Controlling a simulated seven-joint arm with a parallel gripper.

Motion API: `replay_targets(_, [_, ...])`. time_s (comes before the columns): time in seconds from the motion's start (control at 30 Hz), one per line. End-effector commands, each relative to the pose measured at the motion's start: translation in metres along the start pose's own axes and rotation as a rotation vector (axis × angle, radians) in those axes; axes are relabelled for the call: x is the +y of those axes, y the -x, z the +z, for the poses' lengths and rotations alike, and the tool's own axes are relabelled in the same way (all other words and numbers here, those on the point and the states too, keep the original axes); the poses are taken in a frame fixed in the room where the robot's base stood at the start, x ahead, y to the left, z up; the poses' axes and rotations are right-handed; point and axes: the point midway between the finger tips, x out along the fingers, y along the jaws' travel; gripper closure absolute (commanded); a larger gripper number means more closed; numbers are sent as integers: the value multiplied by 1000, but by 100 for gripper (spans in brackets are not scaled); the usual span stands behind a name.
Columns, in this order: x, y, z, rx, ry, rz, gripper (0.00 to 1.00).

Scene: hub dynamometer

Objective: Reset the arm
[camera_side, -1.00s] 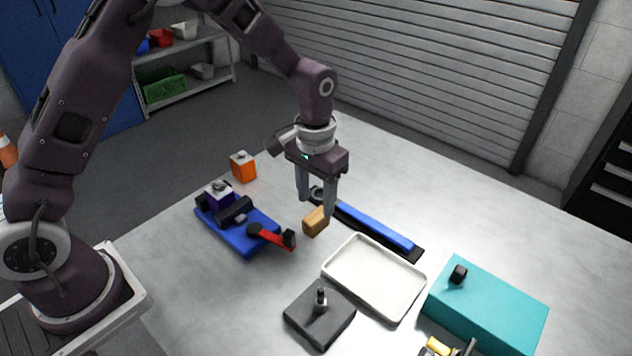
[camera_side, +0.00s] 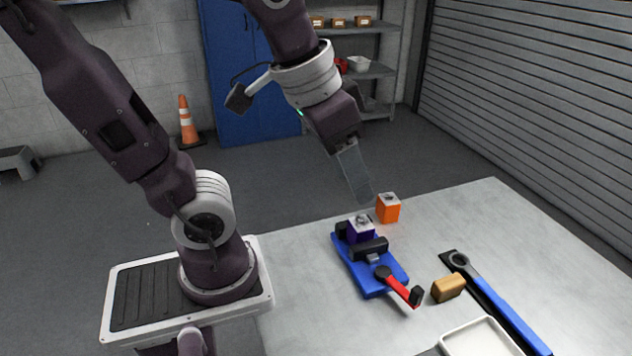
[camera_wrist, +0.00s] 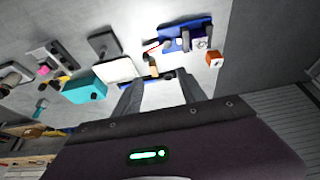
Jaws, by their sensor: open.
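My gripper (camera_side: 361,195) hangs tilted in the air above the back of the table in the side view. Its fingers overlap edge-on there, and nothing shows held. In the wrist view my gripper (camera_wrist: 158,80) has its two grey fingers spread apart with an empty gap between them. Below it in the side view is a blue fixture (camera_side: 362,275) with a purple block (camera_side: 360,231) in it and a red-handled lever (camera_side: 396,285) at its front. My gripper appears clear of these.
An orange block (camera_side: 388,209) stands behind the fixture. A tan block (camera_side: 448,288), a blue-handled wrench (camera_side: 510,314) and a white tray (camera_side: 478,340) lie to the right. A teal box (camera_wrist: 84,90) shows in the wrist view. An orange cone (camera_side: 187,122) stands on the floor.

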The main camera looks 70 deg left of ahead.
Motion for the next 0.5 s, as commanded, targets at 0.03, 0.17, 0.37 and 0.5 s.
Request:
replay_targets(0.03, [-2, 6, 18, 39, 1, -4, 51])
replay_targets(0.17, [-5, 10, 46, 89, -2, -11, 51])
replay_targets(0.37, [-5, 9, 51, 96, -3, -12, 51])
replay_targets(0.5, [-5, 9, 50, 96, -3, -12, 51])
